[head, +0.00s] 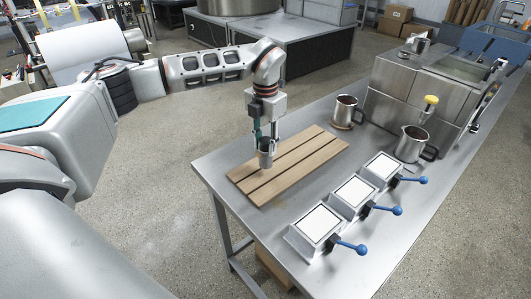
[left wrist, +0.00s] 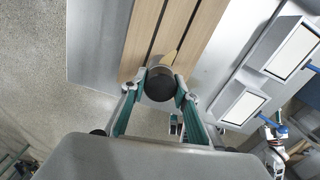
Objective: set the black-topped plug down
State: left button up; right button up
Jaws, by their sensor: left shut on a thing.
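My left gripper (head: 264,138) is shut on the black-topped plug (head: 266,155), a small grey metal cylinder that looks roughly upright. In the left wrist view its round black top (left wrist: 159,84) sits between the green-sided fingers, and the left gripper (left wrist: 160,88) grips it from both sides. Below the plug is a wooden slatted board (head: 310,158) with dark gaps between its slats. It also shows in the left wrist view (left wrist: 143,42). The plug's lower end appears at or just above the board; I cannot tell whether it touches. My right gripper is not in view.
The board lies on a steel table (head: 223,157). Three square white-topped blocks with blue-knobbed levers stand along the front right, the nearest one here (head: 317,226). A metal mug (head: 346,112), a metal pitcher (head: 411,146) and a steel machine (head: 400,92) stand farther back.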

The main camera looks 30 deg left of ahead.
aim_at(265, 154)
pick_arm(q)
notch_tip(265, 154, down, 4)
jog(key=shift+r, duration=0.25)
jog(key=shift+f, duration=0.2)
jog(key=shift+f, duration=0.2)
jog(key=o, duration=1.1)
jog(key=shift+r, duration=0.1)
